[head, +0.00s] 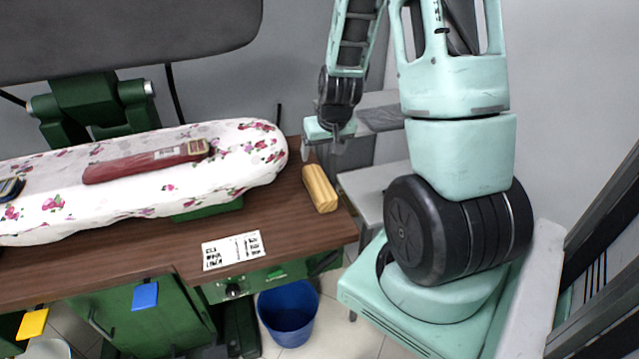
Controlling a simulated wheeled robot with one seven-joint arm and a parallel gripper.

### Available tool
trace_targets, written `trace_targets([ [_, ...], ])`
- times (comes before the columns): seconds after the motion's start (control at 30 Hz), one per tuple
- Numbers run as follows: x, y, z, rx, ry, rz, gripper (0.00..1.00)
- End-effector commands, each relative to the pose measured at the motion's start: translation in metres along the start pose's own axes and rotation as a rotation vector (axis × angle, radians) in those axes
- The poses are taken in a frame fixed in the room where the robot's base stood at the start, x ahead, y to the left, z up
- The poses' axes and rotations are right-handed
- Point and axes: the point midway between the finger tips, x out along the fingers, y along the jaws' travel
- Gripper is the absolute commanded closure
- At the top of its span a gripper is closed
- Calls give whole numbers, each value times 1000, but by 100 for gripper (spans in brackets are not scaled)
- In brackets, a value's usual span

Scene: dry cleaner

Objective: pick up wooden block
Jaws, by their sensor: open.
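The wooden block (320,189) is a light yellow-brown bar with grooves along it. It lies near the right end of the brown wooden table (285,221), close to its right edge. My gripper (306,152) hangs beyond the block, above and slightly left of it in the head view, pointing down. It is small in the picture and partly hidden by its own body. It is open, with nothing seen between its fingers, and appears apart from the block.
A flowered ironing board (235,160) with a dark red bar-shaped object (140,165) stands left of the block. A white printed card (232,250) lies at the table's front. A blue bucket (288,312) is on the floor below. A grey stand (365,180) is to the right.

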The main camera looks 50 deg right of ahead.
Motion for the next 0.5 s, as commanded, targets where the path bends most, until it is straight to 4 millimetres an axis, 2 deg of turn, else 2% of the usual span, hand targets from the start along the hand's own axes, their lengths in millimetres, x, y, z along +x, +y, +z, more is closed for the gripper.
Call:
trace_targets([
  [0.1,11,6,0,11,-1,7,20],
  [0.5,73,5,1,9,-2,5,20],
])
